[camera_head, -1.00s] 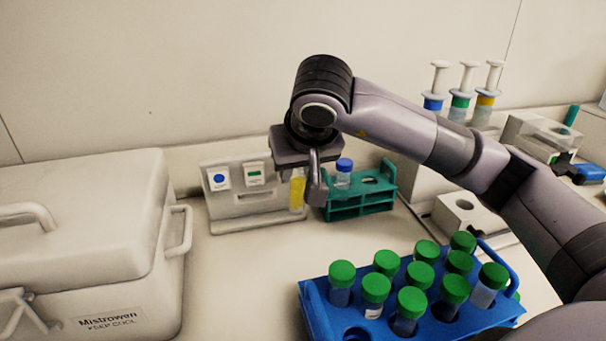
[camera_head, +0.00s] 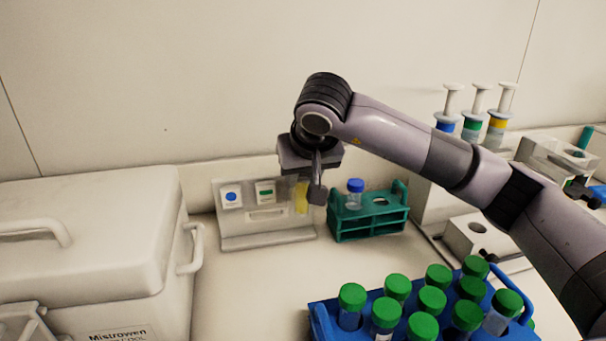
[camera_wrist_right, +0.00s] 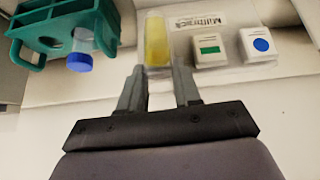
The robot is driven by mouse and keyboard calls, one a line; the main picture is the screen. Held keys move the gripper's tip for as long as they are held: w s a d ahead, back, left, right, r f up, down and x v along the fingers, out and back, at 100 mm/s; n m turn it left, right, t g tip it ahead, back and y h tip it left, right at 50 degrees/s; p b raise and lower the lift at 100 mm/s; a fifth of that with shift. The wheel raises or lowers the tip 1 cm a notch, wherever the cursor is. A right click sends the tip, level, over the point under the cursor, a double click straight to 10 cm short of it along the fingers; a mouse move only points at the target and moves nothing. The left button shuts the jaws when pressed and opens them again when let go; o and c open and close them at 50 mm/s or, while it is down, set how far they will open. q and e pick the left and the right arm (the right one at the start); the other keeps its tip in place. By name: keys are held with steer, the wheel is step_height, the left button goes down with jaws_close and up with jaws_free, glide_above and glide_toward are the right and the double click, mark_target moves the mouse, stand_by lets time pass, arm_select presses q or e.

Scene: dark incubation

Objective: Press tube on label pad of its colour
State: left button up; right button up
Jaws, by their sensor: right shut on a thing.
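My right gripper (camera_head: 312,192) is shut on a tube with yellow contents (camera_head: 301,197). In the right wrist view the yellow tube (camera_wrist_right: 157,42) sticks out beyond the two fingers (camera_wrist_right: 160,82). The tube is in front of the right part of the pale label unit (camera_head: 265,238); whether it touches cannot be told. The unit bears a blue-marked pad (camera_head: 231,197) and a green-marked pad (camera_head: 265,193), also seen in the right wrist view as blue (camera_wrist_right: 258,45) and green (camera_wrist_right: 210,48). No yellow pad shows; the tube and gripper cover that area. My left gripper is out of view.
A teal rack (camera_head: 370,222) with a blue-capped tube (camera_head: 355,192) stands just right of the label unit. A blue rack (camera_head: 322,318) of green-capped tubes is in front. A white cool box (camera_head: 90,240) stands left. Bare bench lies between.

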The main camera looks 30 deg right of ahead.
steer(key=shift+w+d, duration=0.15)
steer(key=shift+w, duration=0.35)
stand_by(0.7)
steer(key=shift+s, duration=0.1)
steer(key=s+a+b, duration=0.1)
steer(key=s, duration=0.5)
steer(key=shift+s+a, duration=0.3)
steer(key=shift+a, duration=0.1)
stand_by(0.4)
stand_by(0.4)
